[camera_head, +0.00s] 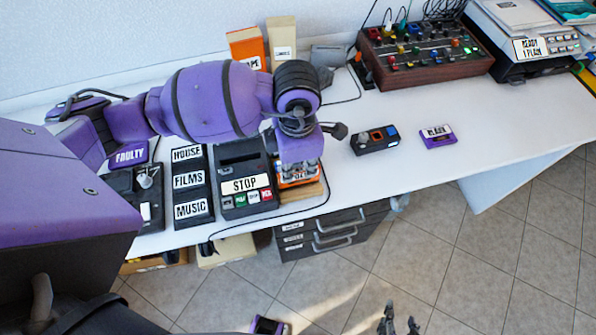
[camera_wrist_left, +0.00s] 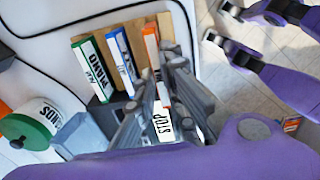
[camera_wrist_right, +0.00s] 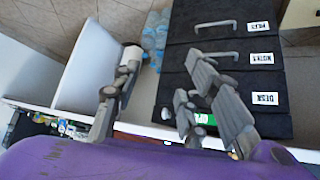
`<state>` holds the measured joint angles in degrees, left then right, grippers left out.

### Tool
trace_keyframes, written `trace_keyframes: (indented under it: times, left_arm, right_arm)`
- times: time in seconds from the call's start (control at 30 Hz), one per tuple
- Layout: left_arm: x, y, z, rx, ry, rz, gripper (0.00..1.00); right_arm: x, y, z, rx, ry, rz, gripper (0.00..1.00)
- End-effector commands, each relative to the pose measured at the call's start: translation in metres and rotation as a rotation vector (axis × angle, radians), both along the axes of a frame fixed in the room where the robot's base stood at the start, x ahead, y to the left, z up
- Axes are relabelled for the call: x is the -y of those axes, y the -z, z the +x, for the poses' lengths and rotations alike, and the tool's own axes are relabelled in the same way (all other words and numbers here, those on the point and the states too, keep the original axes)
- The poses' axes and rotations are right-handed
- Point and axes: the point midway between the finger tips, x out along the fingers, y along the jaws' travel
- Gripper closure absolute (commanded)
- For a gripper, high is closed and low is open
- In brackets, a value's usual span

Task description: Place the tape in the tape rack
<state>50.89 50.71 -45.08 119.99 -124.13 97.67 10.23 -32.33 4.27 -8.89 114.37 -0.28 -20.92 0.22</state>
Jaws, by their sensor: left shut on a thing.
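The tape rack, a light wooden holder (camera_wrist_left: 168,28), stands on the white desk with a green-edged tape (camera_wrist_left: 90,68), a blue-edged tape (camera_wrist_left: 119,60) and an orange-edged tape (camera_wrist_left: 151,38) side by side in the left wrist view. In the head view the rack (camera_head: 314,190) is mostly under my left gripper (camera_head: 300,162). My left gripper (camera_wrist_left: 163,74) points down and is shut on the orange-edged tape, at or in the rack; the fingers hide its lower part, so its seating cannot be told. My right gripper (camera_head: 400,316) is open and empty, off the desk's front edge.
A black STOP player (camera_head: 243,180) stands just left of the rack. A HOUSE/FILMS/MUSIC box (camera_head: 190,184) is beyond it. A small dark device (camera_head: 375,139) and a purple cassette (camera_head: 437,136) lie to the right. Drawers (camera_head: 325,232) are below. The desk's right front is clear.

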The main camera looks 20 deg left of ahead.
Motion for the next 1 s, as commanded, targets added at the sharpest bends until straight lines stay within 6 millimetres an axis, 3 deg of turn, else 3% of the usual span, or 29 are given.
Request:
trace_keyframes:
  times: [0.23,0.63,0.67,0.8,1.0]
  left_arm:
    - [0.001,0.032,0.002,-0.004,-0.001,0.0,1.0]
    - [0.0,0.039,0.003,-0.001,0.0,0.0,1.0]
    - [0.0,0.039,0.003,-0.001,0.0,0.0,0.89]
    - [0.0,0.038,0.003,0.0,-0.001,0.0,0.72]
    - [0.0,0.038,0.003,0.0,-0.001,0.0,0.72]
  right_arm:
    - [0.002,0.005,-0.011,-0.02,0.0,-0.003,0.6]
    - [0.001,0.007,-0.011,-0.021,-0.001,-0.003,0.6]
    - [0.001,0.007,-0.01,-0.019,-0.001,-0.003,0.6]
    - [0.0,0.005,-0.004,-0.01,-0.004,-0.003,0.6]
    - [0.0,0.002,0.001,-0.001,-0.005,-0.002,0.6]
